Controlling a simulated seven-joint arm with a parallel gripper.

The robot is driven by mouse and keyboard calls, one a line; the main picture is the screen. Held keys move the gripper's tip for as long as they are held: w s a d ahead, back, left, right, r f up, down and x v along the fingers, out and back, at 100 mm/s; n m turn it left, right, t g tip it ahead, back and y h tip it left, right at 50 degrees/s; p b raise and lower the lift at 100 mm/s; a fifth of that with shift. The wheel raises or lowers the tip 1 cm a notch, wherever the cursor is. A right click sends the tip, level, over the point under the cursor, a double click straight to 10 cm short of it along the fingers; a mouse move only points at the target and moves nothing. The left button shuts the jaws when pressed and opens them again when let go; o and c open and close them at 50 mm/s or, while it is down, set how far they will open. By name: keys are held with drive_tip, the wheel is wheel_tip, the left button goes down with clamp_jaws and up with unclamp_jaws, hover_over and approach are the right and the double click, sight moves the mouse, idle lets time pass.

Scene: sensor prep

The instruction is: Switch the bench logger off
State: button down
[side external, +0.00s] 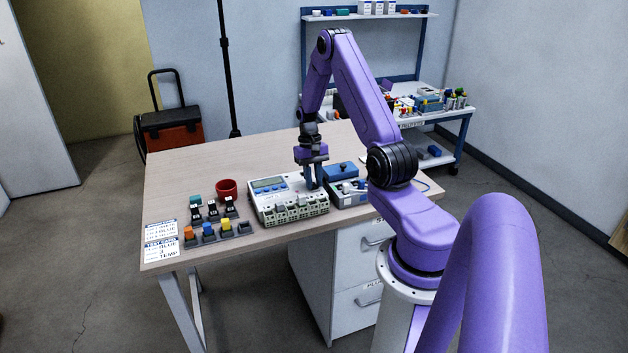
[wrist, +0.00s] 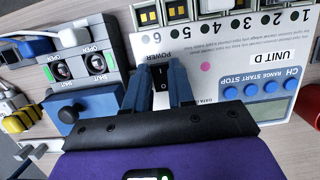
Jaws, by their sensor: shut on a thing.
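The bench logger (side external: 292,196) is a white unit on the wooden table, with a small screen and a row of sockets along its front. In the wrist view the logger (wrist: 228,62) is marked UNIT D and has several blue buttons (wrist: 255,89) beside its screen. Its black power switch (wrist: 163,77) is by the word POWER. My gripper (wrist: 163,68) has one blue finger on each side of the switch and is shut on it. In the side view my gripper (side external: 314,184) points down at the logger's right end, and the switch is hidden there. I cannot tell the switch's position.
A box with OPEN/SHUT knobs (wrist: 67,69) and a blue block with a dark knob (wrist: 72,111) stand close beside the logger. A red cup (side external: 227,188) and several coloured plugs (side external: 208,230) are to its left. The table's back left is clear.

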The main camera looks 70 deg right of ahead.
idle(0.3)
drive_tip(key=c, duration=1)
unclamp_jaws()
drive_tip(key=shift+o, duration=0.2)
drive_tip(key=v, duration=1.7)
drive_tip(key=shift+r, duration=0.15)
drive_tip(key=shift+w+d, duration=0.1)
drive_tip(key=shift+d, duration=0.05)
